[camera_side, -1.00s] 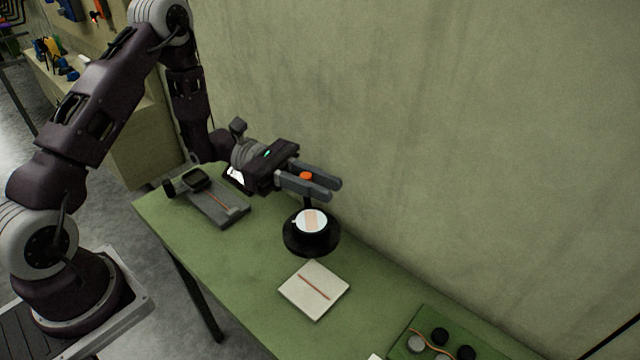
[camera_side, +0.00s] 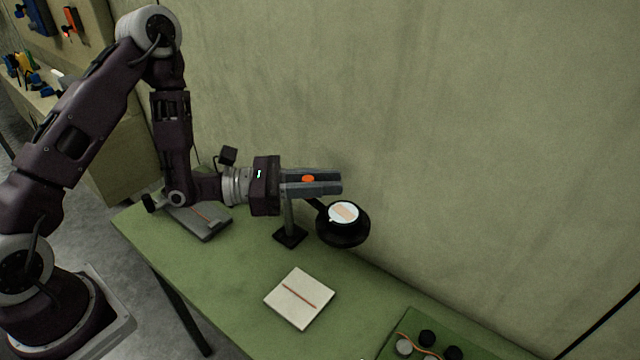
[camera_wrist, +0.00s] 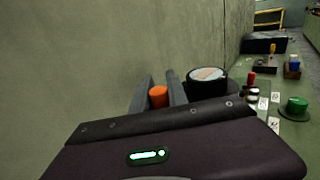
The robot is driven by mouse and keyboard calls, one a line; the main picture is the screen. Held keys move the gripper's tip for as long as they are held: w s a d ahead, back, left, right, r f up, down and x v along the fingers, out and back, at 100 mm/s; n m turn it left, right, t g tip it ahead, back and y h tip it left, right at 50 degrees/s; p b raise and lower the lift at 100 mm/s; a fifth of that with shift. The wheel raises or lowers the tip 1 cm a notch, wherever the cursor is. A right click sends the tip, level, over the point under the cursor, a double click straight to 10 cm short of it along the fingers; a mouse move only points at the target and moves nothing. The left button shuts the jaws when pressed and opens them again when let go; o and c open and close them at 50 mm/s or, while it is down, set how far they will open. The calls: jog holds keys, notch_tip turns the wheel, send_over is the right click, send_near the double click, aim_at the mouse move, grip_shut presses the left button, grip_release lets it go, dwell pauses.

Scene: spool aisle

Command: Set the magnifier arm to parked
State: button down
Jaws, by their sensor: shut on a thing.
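The magnifier arm stands on the green bench (camera_side: 235,262), with a grey post on a dark square base (camera_side: 290,237). Its black ring with a round lens (camera_side: 343,212) is to the right of the post, above the bench near the wall. An orange knob (camera_side: 308,179) tops it. My gripper (camera_side: 325,182) is shut on the knob, with a finger on each side. The wrist view also shows the orange knob (camera_wrist: 158,97) between the fingers and the lens (camera_wrist: 207,74) to their right. The fingers hide part of the magnifier's arm.
A pale square pad with a reddish line (camera_side: 299,298) lies in front of the post. A grey device (camera_side: 205,220) lies at the left. A green board with dark and grey round parts (camera_side: 425,340) is at the lower right. The wall (camera_side: 450,150) closes off the back.

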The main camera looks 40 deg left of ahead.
jog(key=shift+w, duration=0.15)
dwell(0.3)
jog(key=c, duration=1.3)
grip_release()
